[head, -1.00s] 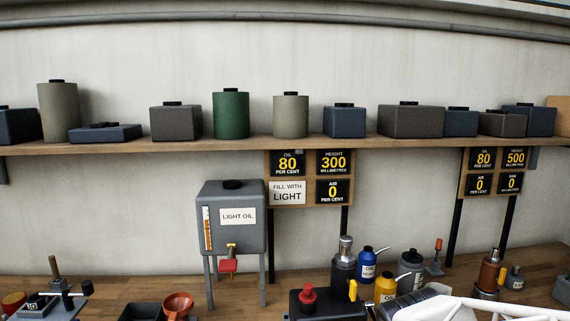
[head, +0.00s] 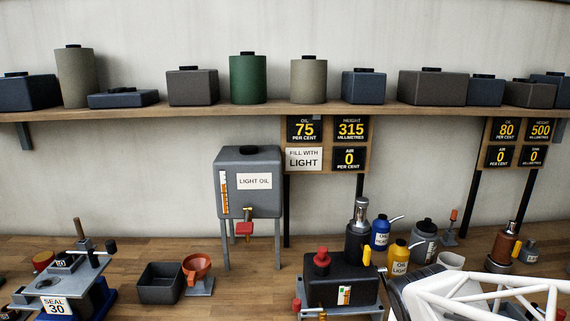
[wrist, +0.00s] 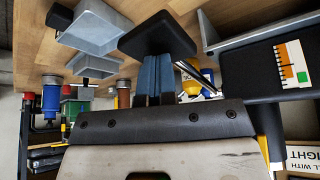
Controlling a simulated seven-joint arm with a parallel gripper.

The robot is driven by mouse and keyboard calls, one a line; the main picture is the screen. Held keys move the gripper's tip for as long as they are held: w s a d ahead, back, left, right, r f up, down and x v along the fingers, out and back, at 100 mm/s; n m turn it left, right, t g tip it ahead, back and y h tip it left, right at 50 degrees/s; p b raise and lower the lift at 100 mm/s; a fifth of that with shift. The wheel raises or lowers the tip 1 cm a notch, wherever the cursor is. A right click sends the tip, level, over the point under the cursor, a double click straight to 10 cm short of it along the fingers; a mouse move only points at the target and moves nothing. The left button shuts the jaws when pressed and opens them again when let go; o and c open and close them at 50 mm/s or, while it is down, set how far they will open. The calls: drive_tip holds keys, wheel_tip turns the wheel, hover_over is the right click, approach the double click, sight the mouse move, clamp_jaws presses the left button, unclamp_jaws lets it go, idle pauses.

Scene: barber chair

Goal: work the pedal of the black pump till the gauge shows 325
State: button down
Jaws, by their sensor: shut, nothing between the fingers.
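The black pump (head: 359,240) stands on the bench with a chrome top, a yellow lever at its side and a dark base tank (head: 325,288) with a red cap. The board (head: 326,145) above it reads oil 75 per cent, height 315 millimetres, air 0 and "fill with light". In the wrist view, my gripper (wrist: 155,62) is shut with its blue fingers together. Their ends meet a black pad (wrist: 157,33), apparently the pedal; firm contact is hard to tell. In the head view the fingers and pedal are not seen.
A light oil tank (head: 247,168) on legs, a red funnel (head: 198,268) and an open dark tray (head: 160,284) stand left of the pump. Blue (head: 380,232) and yellow (head: 399,257) oil cans are close on its right. Another pump (head: 503,246) is further right.

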drive_tip(key=shift+s+r, duration=0.2)
drive_tip(key=shift+r, duration=1.45)
drive_tip(key=shift+f, duration=0.15)
drive_tip(key=shift+w+f, duration=0.2)
drive_tip(key=shift+f, duration=2.05)
drive_tip(key=shift+s+r, duration=0.2)
drive_tip(key=shift+r, duration=2.2)
wheel_tip(320, 180, up, 6)
drive_tip(key=shift+w, duration=0.15)
